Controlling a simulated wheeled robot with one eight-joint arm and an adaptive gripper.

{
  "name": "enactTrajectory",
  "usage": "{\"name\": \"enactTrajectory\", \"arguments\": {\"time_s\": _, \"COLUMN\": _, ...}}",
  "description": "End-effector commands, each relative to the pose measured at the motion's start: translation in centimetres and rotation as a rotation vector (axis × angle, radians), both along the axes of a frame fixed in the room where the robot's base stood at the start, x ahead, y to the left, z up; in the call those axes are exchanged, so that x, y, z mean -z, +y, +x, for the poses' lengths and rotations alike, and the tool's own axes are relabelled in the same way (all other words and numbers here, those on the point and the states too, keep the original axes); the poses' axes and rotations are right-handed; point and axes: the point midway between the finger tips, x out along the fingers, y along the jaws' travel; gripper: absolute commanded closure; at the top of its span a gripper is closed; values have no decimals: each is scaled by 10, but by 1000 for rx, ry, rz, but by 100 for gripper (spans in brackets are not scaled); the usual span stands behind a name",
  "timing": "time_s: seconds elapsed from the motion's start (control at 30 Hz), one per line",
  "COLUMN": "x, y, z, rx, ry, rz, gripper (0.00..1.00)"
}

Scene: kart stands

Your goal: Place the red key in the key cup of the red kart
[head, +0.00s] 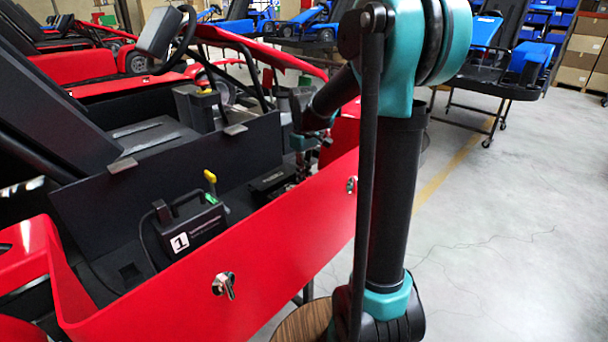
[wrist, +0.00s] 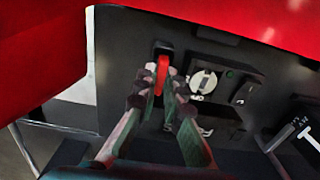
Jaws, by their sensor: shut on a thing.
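The red kart (head: 215,270) fills the left of the head view. In the wrist view my gripper (wrist: 158,82) is shut on the red key (wrist: 163,70), which shows as a narrow red strip between the fingertips. The key's far end meets a small black holder (wrist: 162,46) on the kart's dark panel (wrist: 125,60). This may be the key cup; I cannot tell whether the key is inside it or just in front. In the head view my gripper (head: 304,150) is small and partly hidden by my arm, inside the kart's side.
A silver round switch (wrist: 204,82) and a black rocker (wrist: 244,93) sit right of the key. A black box marked 1 (head: 190,236) lies in the kart's side bay. The red side panel stands close to my arm. Open floor (head: 520,220) lies right.

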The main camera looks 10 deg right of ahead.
Motion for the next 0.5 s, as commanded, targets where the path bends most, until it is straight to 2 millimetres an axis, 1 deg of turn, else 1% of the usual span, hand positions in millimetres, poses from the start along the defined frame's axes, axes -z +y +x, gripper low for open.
{"name": "enactTrajectory", "arguments": {"time_s": 0.03, "x": 1, "y": 0, "z": 0, "rx": 0, "ry": 0, "rz": 0, "gripper": 89}}
{"name": "enactTrajectory", "arguments": {"time_s": 0.17, "x": 0, "y": 0, "z": 0, "rx": 0, "ry": 0, "rz": 0, "gripper": 73}}
{"name": "enactTrajectory", "arguments": {"time_s": 0.2, "x": 0, "y": 0, "z": 0, "rx": 0, "ry": 0, "rz": 0, "gripper": 71}}
{"name": "enactTrajectory", "arguments": {"time_s": 0.5, "x": -1, "y": 0, "z": 0, "rx": 0, "ry": 0, "rz": 0, "gripper": 71}}
